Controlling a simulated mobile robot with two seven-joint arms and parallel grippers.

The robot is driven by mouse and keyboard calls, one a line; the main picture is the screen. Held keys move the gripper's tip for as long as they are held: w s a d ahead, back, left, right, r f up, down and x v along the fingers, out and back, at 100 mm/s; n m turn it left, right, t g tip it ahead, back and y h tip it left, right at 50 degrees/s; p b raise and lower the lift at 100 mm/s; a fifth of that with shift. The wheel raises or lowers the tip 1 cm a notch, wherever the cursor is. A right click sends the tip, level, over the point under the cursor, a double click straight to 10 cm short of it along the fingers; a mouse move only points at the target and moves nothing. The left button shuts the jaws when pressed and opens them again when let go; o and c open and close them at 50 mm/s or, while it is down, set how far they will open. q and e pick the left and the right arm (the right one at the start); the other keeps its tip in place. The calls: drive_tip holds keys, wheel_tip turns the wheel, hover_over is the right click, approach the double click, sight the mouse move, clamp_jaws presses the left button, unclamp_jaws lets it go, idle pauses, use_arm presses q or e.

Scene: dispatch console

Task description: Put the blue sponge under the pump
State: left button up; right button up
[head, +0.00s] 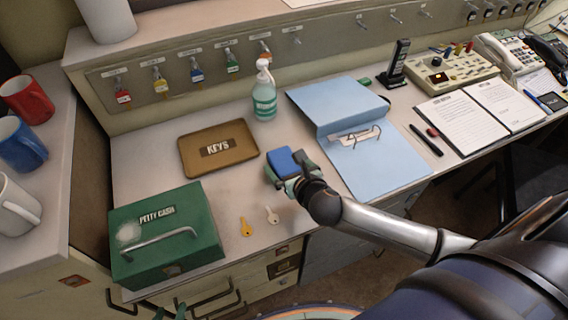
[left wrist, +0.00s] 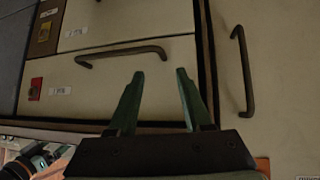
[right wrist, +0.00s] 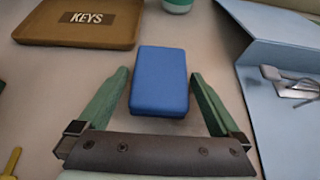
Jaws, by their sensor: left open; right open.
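The blue sponge (head: 284,162) lies on the desk between the keys tray and the blue binder. In the right wrist view the sponge (right wrist: 160,80) sits between the spread fingers of my right gripper (right wrist: 159,90), with gaps on both sides. In the head view my right gripper (head: 290,175) is at the sponge and partly covers it. The pump (head: 264,92) is a green bottle with a white top, standing behind the sponge; its base (right wrist: 177,5) shows at the top of the right wrist view. My left gripper (left wrist: 158,95) is open and empty, low before the drawer fronts.
A brown keys tray (head: 190,165) lies left of the sponge, and an open blue binder (head: 385,165) lies right. A green petty cash box (head: 195,220) and two loose keys (head: 246,227) are nearer the front edge. Desk between sponge and pump looks clear.

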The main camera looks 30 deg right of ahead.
drive_tip(key=c, duration=1.3)
drive_tip(key=shift+r, duration=0.1)
